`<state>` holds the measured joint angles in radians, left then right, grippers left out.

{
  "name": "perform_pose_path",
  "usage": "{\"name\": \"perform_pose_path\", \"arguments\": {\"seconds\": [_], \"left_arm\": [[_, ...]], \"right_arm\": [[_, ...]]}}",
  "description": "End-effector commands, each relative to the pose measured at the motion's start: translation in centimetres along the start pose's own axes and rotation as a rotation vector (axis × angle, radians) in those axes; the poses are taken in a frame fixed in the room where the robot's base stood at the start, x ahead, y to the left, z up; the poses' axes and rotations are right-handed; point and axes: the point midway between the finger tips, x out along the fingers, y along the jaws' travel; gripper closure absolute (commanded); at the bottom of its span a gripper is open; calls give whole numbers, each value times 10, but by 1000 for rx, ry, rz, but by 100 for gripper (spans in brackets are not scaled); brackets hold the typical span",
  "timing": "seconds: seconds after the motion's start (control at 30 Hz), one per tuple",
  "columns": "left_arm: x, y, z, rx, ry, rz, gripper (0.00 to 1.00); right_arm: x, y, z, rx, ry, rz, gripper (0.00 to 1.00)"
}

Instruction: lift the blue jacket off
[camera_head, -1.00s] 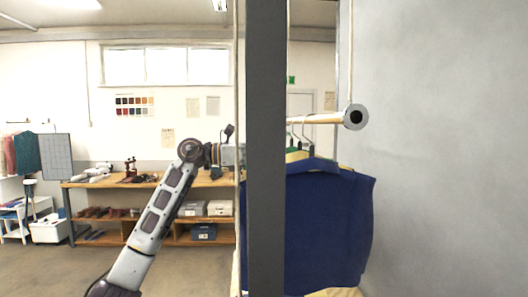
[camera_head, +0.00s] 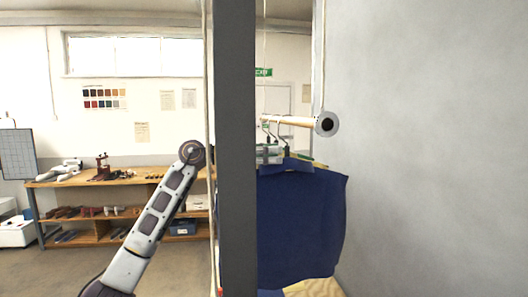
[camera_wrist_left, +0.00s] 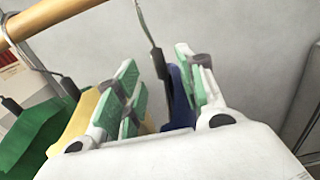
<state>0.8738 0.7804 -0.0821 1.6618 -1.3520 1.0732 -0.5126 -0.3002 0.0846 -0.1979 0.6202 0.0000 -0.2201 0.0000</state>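The blue jacket (camera_head: 302,228) hangs from a hanger on a wooden rail (camera_head: 290,121), right of a grey post in the head view. Its upper edge also shows in the left wrist view (camera_wrist_left: 180,98), under a dark hanger hook. My left gripper (camera_head: 270,153) reaches behind the post to the jacket's hanger, below the rail. In the left wrist view my left gripper (camera_wrist_left: 158,75) has its green-padded fingers apart, one on each side of the hook and the blue cloth. A gap shows between the left finger and the cloth. The right gripper is not in view.
The grey post (camera_head: 237,150) hides part of my left arm. Yellow (camera_wrist_left: 82,118) and green (camera_wrist_left: 35,135) garments hang close to the left finger. A grey wall (camera_head: 430,150) stands to the right. A workbench (camera_head: 120,180) stands behind at the left.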

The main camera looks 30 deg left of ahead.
Motion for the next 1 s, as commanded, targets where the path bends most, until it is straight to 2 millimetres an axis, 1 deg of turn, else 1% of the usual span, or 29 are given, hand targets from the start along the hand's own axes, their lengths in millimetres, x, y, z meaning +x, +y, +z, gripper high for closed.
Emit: {"name": "perform_pose_path", "arguments": {"seconds": [0.03,0.4,0.6,0.8,1.0], "left_arm": [[4,0,2,0,-1,-1,61],[30,0,2,-1,0,0,61],[40,0,1,-1,-1,0,61],[45,0,0,0,-1,0,61],[45,0,0,0,-1,0,61]], "right_arm": [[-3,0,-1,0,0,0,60],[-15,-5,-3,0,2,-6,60],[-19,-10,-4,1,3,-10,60],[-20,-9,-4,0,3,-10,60],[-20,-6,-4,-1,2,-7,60]]}}
